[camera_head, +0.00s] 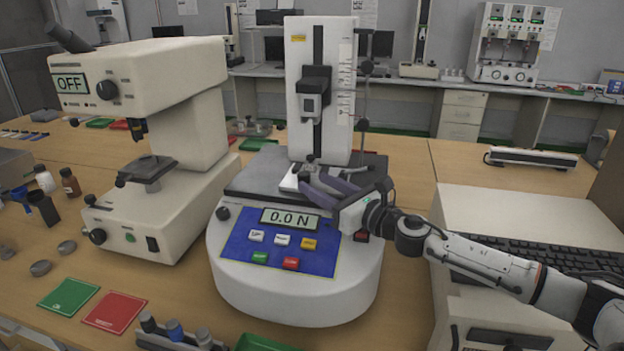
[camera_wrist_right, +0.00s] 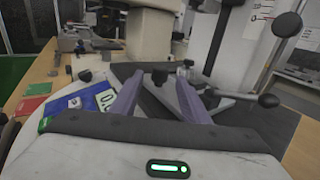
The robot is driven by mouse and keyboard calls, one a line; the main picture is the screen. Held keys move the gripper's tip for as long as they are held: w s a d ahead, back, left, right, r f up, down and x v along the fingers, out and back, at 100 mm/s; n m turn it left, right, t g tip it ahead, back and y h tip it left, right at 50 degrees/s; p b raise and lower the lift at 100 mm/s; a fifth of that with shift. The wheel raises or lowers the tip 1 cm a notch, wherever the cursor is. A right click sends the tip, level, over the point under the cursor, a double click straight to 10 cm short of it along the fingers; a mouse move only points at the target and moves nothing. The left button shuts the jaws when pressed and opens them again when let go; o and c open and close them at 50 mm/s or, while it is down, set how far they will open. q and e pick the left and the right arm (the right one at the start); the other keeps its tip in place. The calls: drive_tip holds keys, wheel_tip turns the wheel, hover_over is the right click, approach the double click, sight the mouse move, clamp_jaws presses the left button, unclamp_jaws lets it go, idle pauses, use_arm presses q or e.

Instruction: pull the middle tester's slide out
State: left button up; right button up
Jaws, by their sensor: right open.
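The middle tester (camera_head: 295,275) is a white rounded unit with a blue key panel and a display reading 0.0 N. Its upright column (camera_head: 340,110) carries a dark sliding head. A dark platform (camera_head: 258,173) lies at the column's foot, with a small light metal slide (camera_head: 289,183) on it. My right gripper (camera_head: 318,184) is open over the platform, its purple fingers beside the slide. My left gripper is out of view.
A white microscope-like tester (camera_head: 200,130) with an OFF display stands to the left. A keyboard (camera_head: 520,260) on a white cabinet is at the right. Green (camera_head: 69,296) and red (camera_head: 115,311) cards lie front left. A thin lever rod (camera_head: 364,110) stands beside the column.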

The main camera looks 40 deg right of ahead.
drive_tip(key=shift+w+a, duration=0.2)
drive_tip(key=shift+w, duration=1.1)
clamp_jaws()
